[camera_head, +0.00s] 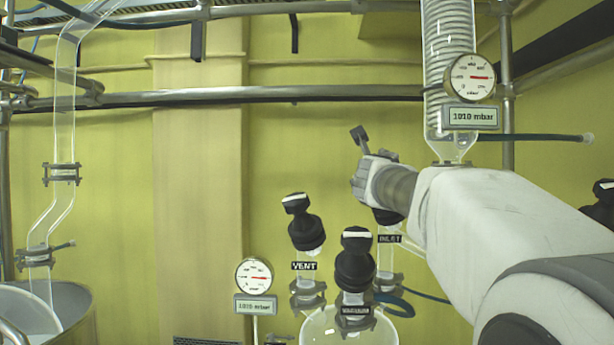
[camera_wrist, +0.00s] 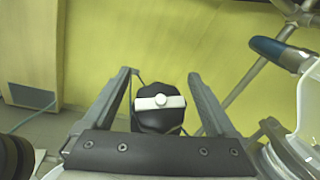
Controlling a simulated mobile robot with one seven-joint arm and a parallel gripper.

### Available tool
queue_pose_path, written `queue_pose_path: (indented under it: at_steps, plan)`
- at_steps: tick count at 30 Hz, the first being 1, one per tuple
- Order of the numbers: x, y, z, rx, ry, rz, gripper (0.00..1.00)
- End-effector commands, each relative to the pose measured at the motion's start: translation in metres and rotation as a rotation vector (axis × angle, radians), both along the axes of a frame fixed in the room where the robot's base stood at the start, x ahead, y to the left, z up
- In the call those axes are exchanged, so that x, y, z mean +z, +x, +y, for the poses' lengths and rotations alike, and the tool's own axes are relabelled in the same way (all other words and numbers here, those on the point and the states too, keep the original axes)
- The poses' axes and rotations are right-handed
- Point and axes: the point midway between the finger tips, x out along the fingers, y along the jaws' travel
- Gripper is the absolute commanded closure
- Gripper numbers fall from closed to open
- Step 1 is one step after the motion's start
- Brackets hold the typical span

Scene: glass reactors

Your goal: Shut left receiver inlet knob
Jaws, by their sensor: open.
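The valve labelled INLET stands at the back right of the valve group in the head view. Its black knob (camera_head: 386,216) is mostly hidden behind my arm and gripper. My gripper (camera_head: 360,136) is over this valve, with one dark finger showing. In the wrist view my gripper (camera_wrist: 161,77) is open. A black knob (camera_wrist: 161,117) with a white bar across its top lies between the two fingers. It appears to be the inlet knob, with the bar running roughly from finger to finger. I cannot tell whether the fingers touch it.
The VENT knob (camera_head: 303,222) stands left of the inlet, and another black knob (camera_head: 355,260) stands in front, its label blurred. Below is a glass vessel (camera_head: 345,330). A glass coil column (camera_head: 448,60) with a gauge (camera_head: 472,77) hangs above right. A pipe (camera_head: 270,95) crosses behind.

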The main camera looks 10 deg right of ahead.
Motion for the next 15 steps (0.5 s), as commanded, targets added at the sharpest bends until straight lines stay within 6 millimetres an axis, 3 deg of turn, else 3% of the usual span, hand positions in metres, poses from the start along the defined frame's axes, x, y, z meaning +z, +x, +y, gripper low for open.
queue_pose_path:
  at_steps: [4,15]
  plan:
    - [0.0,-0.0003,-0.0001,0.0,0.0,0.0,0.08]
    - [-0.0001,-0.0004,0.0001,0.0,0.0,0.0,0.75]
